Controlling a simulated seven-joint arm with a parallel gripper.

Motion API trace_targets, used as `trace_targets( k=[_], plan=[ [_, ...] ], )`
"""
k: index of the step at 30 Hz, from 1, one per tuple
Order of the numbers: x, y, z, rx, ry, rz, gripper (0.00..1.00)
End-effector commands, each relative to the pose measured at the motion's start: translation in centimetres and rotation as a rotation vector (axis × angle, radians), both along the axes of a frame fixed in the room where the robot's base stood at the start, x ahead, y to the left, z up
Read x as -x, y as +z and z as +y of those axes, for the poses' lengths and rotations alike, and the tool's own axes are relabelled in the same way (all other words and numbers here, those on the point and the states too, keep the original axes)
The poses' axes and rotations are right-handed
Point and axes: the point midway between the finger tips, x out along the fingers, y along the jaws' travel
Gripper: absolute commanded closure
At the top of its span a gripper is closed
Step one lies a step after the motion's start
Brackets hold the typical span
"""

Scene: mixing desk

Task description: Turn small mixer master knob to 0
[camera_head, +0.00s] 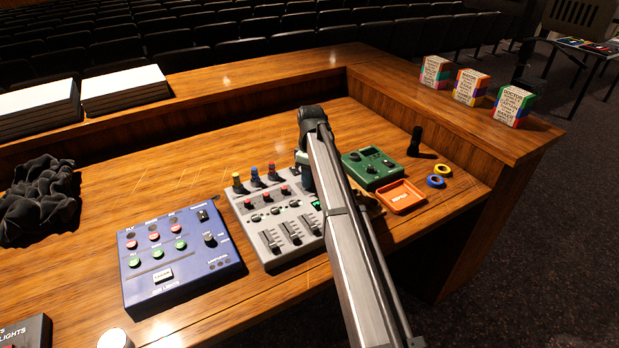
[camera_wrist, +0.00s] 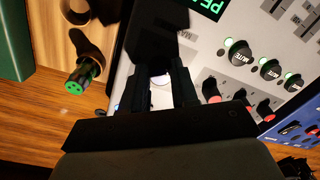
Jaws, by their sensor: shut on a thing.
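The small mixer (camera_head: 276,222) is a light grey box on the wooden desk, with coloured plugs at its back, red and black knobs, and sliders at the front. In the wrist view its grey panel (camera_wrist: 206,50) fills the middle and right. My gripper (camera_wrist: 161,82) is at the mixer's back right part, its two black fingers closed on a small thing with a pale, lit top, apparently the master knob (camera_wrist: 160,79). Its pointer and marks cannot be read. In the head view my arm hides the fingers and the knob.
A blue light box (camera_head: 178,255) stands left of the mixer. A green box (camera_head: 370,168), an orange tray (camera_head: 401,196), a black upright object (camera_head: 415,142) and tape rings (camera_head: 436,181) lie to the right. A green-ended plug (camera_wrist: 76,85) is close beside my fingers.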

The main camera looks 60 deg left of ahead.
Motion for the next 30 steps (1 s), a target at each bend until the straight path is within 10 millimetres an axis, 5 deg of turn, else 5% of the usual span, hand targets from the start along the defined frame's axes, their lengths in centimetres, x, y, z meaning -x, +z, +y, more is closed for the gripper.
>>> trace_targets(
  k=[15, 30],
  plan=[
    [0.02, 0.04, 0.11, 0.0, 0.346, 0.0, 1.0],
    [0.02, 0.05, 0.11, -0.001, 0.418, 0.001, 1.0]
  ],
)
